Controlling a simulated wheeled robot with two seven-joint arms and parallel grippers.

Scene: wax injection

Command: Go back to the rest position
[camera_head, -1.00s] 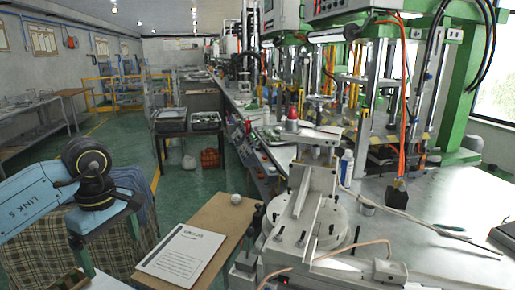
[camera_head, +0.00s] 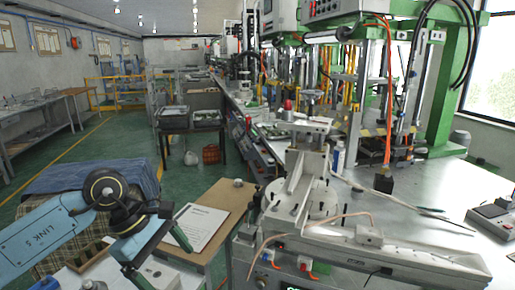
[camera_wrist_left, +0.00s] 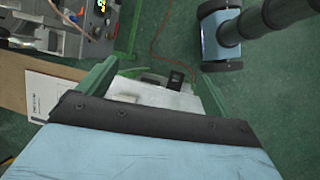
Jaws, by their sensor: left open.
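My left arm comes in from the left in the head view, with its blue link marked "LINK 5". My left gripper (camera_head: 168,268) is open and empty, its green fingers spread over the front of the scene. In the left wrist view the left gripper (camera_wrist_left: 157,70) also shows its two green fingers wide apart, with nothing held between them. A white surface with a small dark item lies below and between the fingers. One finger overlaps the white sheet (camera_head: 200,222) in the head view; I cannot tell any contact. My right gripper is in neither view.
The sheet lies on a brown board (camera_head: 228,208). A white machine (camera_head: 310,230) with a round plate stands on the long bench at right. A plaid-covered item with a blue cloth (camera_head: 90,178) stands behind my left arm. Green floor (camera_head: 60,150) is open at left.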

